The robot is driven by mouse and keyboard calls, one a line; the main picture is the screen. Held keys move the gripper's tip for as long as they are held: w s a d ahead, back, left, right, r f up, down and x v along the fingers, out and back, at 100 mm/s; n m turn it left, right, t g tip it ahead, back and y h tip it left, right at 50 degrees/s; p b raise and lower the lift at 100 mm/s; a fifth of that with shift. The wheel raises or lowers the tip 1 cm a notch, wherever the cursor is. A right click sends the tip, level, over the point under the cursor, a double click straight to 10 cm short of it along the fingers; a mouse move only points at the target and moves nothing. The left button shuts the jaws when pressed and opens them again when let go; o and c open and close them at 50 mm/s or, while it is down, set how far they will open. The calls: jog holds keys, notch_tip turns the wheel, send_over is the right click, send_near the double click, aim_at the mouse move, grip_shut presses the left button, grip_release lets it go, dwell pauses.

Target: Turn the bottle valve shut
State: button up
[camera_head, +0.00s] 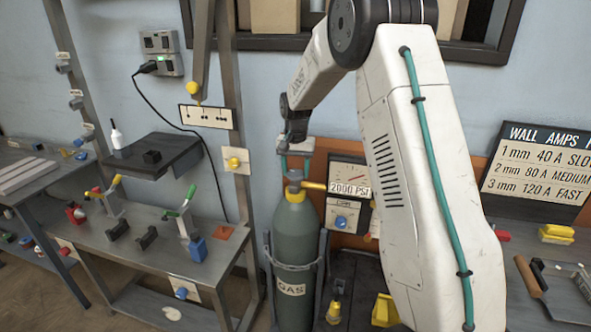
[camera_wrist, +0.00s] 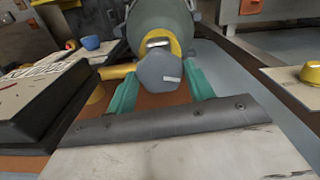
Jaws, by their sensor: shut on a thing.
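The grey-green gas bottle (camera_head: 295,250) stands upright in a dark metal holder, with a label reading GAS. On its top is a yellow collar (camera_head: 294,194) with the grey valve knob (camera_head: 294,176) above it. In the wrist view the faceted valve knob (camera_wrist: 160,78) sits in front of the bottle (camera_wrist: 163,20). My gripper (camera_head: 294,165) comes down from above and is shut on the knob. In the wrist view the teal fingers of my gripper (camera_wrist: 162,90) lie on both sides of the knob.
A yellow pipe (camera_head: 315,186) runs right from the valve to a gauge panel (camera_head: 347,174) reading 2000 PSI. A metal bench (camera_head: 170,245) with clamps stands to the left. A sign (camera_head: 540,160) is at the right. My arm hides part of the right side.

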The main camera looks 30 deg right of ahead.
aim_at(296, 172)
jog(key=m, duration=1.1)
jog(key=shift+m, duration=1.9)
jog(key=o, duration=1)
jog(key=shift+c, duration=0.2)
notch_tip(296, 172, up, 8)
jog(key=shift+f, duration=0.1)
